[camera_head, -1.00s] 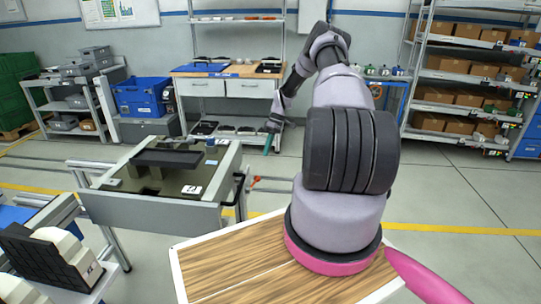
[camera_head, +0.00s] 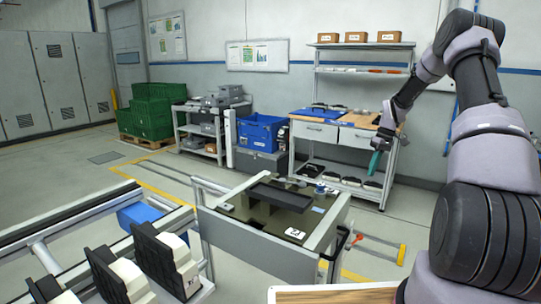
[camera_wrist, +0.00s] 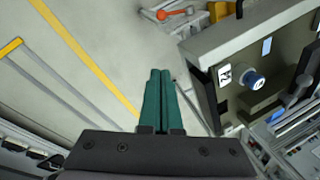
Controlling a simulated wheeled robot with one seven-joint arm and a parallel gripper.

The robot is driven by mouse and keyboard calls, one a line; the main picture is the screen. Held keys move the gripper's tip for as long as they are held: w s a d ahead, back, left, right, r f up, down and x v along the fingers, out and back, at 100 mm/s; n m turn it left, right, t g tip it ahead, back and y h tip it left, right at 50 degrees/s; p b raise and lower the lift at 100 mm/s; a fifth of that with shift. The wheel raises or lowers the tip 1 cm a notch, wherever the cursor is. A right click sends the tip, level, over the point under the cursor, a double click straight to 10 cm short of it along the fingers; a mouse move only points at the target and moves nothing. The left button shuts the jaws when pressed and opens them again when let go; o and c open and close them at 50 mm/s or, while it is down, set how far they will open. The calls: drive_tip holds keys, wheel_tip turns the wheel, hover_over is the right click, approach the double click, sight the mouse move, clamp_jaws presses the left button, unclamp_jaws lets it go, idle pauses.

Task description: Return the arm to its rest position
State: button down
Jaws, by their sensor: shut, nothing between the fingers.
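My gripper (camera_head: 375,161) hangs at the end of my arm on the right side of the head view, in front of the workbench in that picture. Its green fingers are together and hold nothing. The closed fingers (camera_wrist: 158,100) also show in the wrist view, pointing over open floor with a yellow line. The arm is raised and bent, with its forearm sloping down to the gripper. The gripper appears clear of every surface.
A pallet station (camera_head: 252,250) with a dark tray (camera_head: 279,196) stands front centre. A conveyor (camera_head: 75,222) with several black-and-white parts is at front left. A workbench (camera_head: 310,130), a blue crate (camera_head: 262,131) and green crates (camera_head: 150,116) stand behind.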

drive_tip(key=s+a+r+m+t+h, duration=0.1)
drive_tip(key=s+a+r, duration=0.2)
drive_tip(key=s+r, duration=0.35)
drive_tip(key=s+a+r+m+t, duration=0.1)
drive_tip(key=s+a+r+m, duration=0.15)
drive_tip(key=r, duration=0.75)
drive_tip(key=s+a+r+m+t+h, duration=0.1)
drive_tip(key=s+a+r+t, duration=0.1)
drive_tip(key=s+a+r, duration=0.45)
drive_tip(key=s+a+r+m+t, duration=0.1)
drive_tip(key=s+r, duration=0.3)
drive_tip(key=s, duration=0.6)
drive_tip(key=s+a+r+m+t, duration=0.2)
drive_tip(key=s+r+m+t, duration=0.1)
drive_tip(key=s, duration=0.7)
drive_tip(key=shift+s+r+m+y, duration=0.4)
drive_tip(key=shift+r+m, duration=0.15)
drive_tip(key=shift+r, duration=0.15)
